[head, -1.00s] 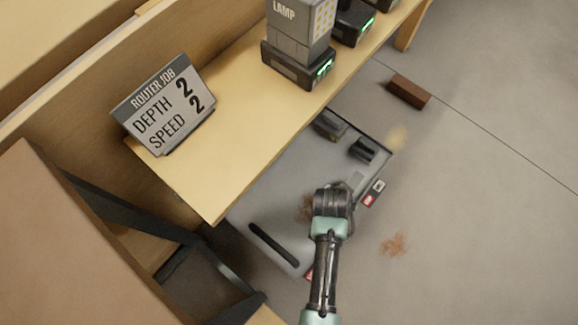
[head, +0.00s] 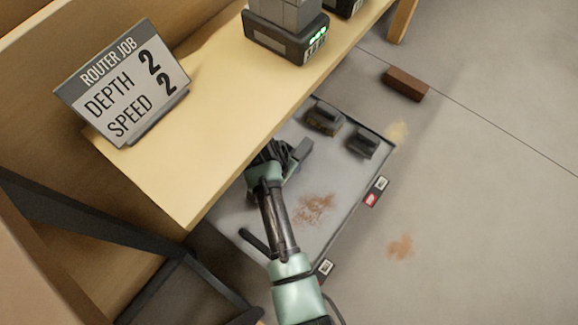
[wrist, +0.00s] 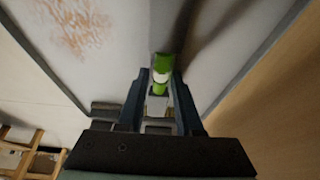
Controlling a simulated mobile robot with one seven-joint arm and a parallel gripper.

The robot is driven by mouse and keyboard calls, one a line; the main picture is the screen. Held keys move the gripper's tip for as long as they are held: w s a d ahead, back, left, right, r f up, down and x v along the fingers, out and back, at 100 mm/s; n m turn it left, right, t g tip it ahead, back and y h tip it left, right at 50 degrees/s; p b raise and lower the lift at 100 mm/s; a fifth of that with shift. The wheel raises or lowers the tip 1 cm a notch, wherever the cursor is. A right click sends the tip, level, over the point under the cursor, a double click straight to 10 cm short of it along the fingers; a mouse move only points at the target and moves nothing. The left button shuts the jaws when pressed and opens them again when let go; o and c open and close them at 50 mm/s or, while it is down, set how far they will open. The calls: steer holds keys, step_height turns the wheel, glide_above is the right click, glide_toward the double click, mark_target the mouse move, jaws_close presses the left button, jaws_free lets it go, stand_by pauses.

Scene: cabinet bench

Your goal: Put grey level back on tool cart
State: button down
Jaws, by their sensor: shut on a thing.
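The tool cart (head: 345,185) is the low grey tray-topped surface beside and partly under the wooden bench. My gripper (head: 274,155) is over its far left part, close to the bench edge. In the wrist view my gripper (wrist: 160,98) is shut on the grey level (wrist: 158,103), whose bright green vial shows between and beyond the fingers. In the head view a grey end of the level (head: 300,154) seems to stick out to the right of my gripper. Whether the level touches the cart top, I cannot tell. My arm hides part of the cart.
Two dark tools (head: 323,118) (head: 362,142) sit at the cart's far end, and a black bar (head: 256,242) lies at its near left. The wooden bench (head: 215,130) overhangs close by, with a router sign (head: 122,92). A brown block (head: 405,84) lies on the floor.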

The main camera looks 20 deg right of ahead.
steer(key=shift+f, duration=0.35)
steer(key=shift+f, duration=0.15)
steer(key=c, duration=0.6)
jaws_free()
steer(key=shift+r, duration=0.4)
steer(key=p+v, duration=0.2)
steer(key=shift+a+r, duration=0.15)
steer(key=shift+r, duration=0.15)
steer(key=s+a+p, duration=0.1)
steer(key=s+a, duration=0.1)
steer(key=a, duration=0.1)
steer(key=s+a+p, duration=0.2)
steer(key=a, duration=0.1)
steer(key=s+a+p, duration=0.1)
steer(key=s+a, duration=0.2)
steer(key=a, duration=0.1)
steer(key=shift+f+p, duration=0.15)
steer(key=shift+p, duration=0.15)
